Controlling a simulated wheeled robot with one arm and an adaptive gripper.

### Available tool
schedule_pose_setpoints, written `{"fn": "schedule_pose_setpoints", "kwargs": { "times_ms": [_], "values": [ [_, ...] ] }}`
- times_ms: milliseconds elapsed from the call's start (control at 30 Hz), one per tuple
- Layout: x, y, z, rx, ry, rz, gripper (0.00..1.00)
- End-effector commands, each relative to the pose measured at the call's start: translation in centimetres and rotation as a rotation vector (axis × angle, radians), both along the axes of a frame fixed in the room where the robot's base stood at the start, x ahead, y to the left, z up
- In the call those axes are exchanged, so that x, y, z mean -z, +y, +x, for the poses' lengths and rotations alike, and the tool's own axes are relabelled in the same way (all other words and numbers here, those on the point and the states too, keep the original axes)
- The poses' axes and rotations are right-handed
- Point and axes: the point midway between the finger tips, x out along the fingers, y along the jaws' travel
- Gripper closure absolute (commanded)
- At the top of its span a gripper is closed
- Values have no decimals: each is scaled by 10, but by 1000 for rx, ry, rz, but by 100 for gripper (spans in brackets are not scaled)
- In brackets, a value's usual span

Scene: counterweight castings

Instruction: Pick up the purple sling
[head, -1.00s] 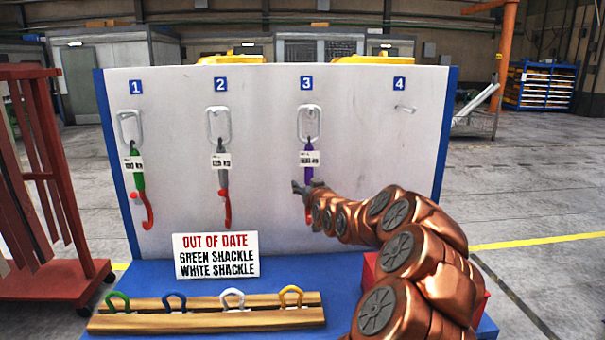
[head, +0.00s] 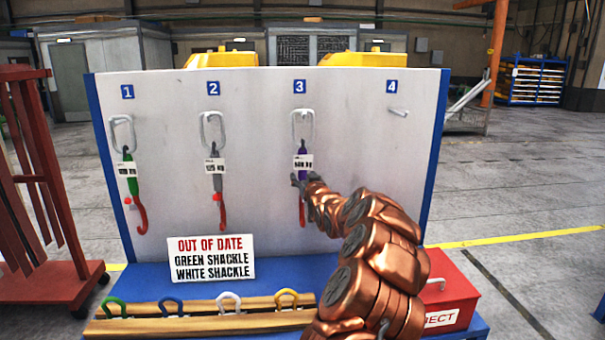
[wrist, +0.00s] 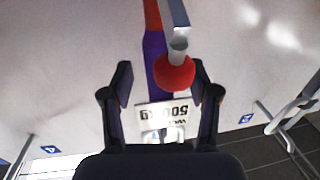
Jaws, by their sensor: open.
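The purple sling (head: 302,149) hangs on the board under number 3, from a metal ring, with a white tag and a red hook at its lower end. My gripper (head: 299,181) is at the sling just below the tag. In the wrist view my open gripper (wrist: 161,78) has one finger on each side of the sling, with visible gaps. My fingers partly cover the sling's lower part in the head view.
A green sling (head: 131,175) hangs at number 1 and a grey sling (head: 217,180) at number 2. Peg 4 (head: 398,112) is empty. A sign (head: 211,258) and a wooden rack (head: 200,325) of coloured shackles stand below. A red box (head: 452,290) sits at right.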

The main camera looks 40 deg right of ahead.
Motion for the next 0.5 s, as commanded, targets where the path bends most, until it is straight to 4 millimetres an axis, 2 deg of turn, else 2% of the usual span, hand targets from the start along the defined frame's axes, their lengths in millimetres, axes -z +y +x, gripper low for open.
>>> {"fn": "schedule_pose_setpoints", "kwargs": {
  "times_ms": [200, 500],
  "values": [
    [0, -8, 14, 1, 2, -2, 40],
    [1, -10, 18, 0, 0, -1, 40]
  ]
}}
